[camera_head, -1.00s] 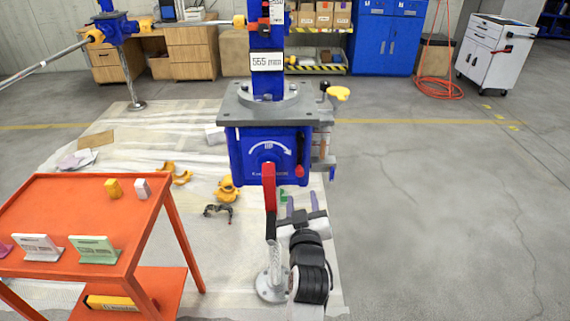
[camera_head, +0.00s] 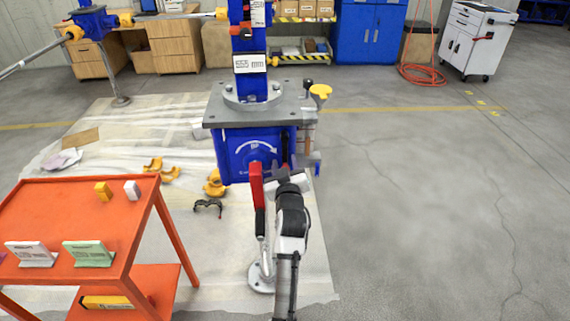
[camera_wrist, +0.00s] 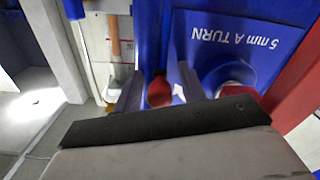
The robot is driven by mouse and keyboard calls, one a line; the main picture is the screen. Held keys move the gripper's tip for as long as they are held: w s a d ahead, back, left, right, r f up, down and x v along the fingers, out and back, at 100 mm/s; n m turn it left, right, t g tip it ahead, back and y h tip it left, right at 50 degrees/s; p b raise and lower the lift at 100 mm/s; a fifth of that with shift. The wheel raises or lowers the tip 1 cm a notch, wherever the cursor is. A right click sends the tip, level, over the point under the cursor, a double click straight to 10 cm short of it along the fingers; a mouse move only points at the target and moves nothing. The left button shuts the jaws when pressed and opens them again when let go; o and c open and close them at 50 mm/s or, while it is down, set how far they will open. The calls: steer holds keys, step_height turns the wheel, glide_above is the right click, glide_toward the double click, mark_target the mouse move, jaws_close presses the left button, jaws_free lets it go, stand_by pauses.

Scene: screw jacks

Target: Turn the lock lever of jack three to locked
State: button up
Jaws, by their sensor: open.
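The near jack is a blue box (camera_head: 232,158) under a grey flange plate, with a "555 mm" label on its column. I cannot read which jack number it is. A red crank handle (camera_head: 256,185) hangs down its front. In the wrist view a red knob (camera_wrist: 159,92), apparently the end of the lock lever, lies between the two fingers of my gripper (camera_wrist: 160,84). The fingers are open on either side of it; whether they touch it I cannot tell. In the head view my gripper (camera_head: 288,178) covers the knob, just right of the crank handle.
An orange cart (camera_head: 105,222) with small blocks and cards stands at left. The crank handle is close beside my gripper. A yellow knob (camera_head: 320,92) sticks out at the plate's right. Floor at right is clear.

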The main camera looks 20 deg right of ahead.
steer(key=shift+c, duration=0.3)
jaws_close()
steer(key=shift+f, duration=0.1)
steer(key=n+b, duration=0.1)
steer(key=b, duration=0.1)
steer(key=d+n+b, duration=0.1)
steer(key=shift+s+d+f+b, duration=0.15)
steer(key=shift+s+d+b, duration=0.1)
steer(key=shift+b, duration=0.1)
steer(key=s+d+r+n+b, duration=0.1)
steer(key=d+r+n+b, duration=0.5)
steer(key=n+b, duration=0.7)
steer(key=shift+s+d+r+n, duration=0.25)
steer(key=shift+s+r+n, duration=0.15)
steer(key=shift+r+n, duration=1.1)
steer(key=shift+f, duration=0.1)
